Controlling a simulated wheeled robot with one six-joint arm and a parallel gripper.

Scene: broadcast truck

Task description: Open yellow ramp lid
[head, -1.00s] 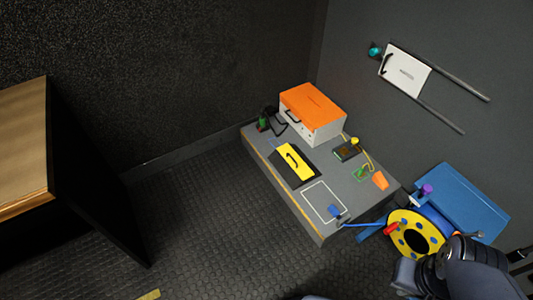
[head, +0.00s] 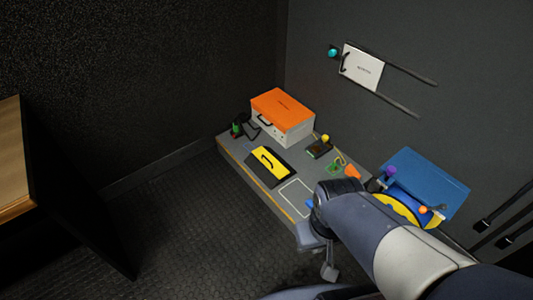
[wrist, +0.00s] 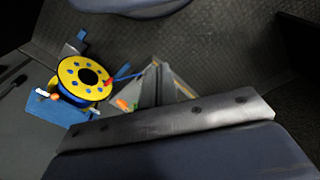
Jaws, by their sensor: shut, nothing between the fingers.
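The yellow ramp lid (head: 268,163) is a bright yellow panel with a black handle, set in a black, sloped-looking housing on the grey bench. It lies flat and looks closed in the head view. I cannot make it out in the wrist view. My gripper (head: 329,268) hangs at the end of my arm, to the right of and nearer than the lid, clear of it. It is shut and empty. My arm hides the near right part of the bench.
An orange-topped case (head: 283,115) stands behind the lid. A small black box with a yellow knob (head: 319,148) and an orange cone (head: 352,172) are to the right. A yellow reel (wrist: 85,78) and blue case (head: 430,185) flank the bench. The floor to the left is clear.

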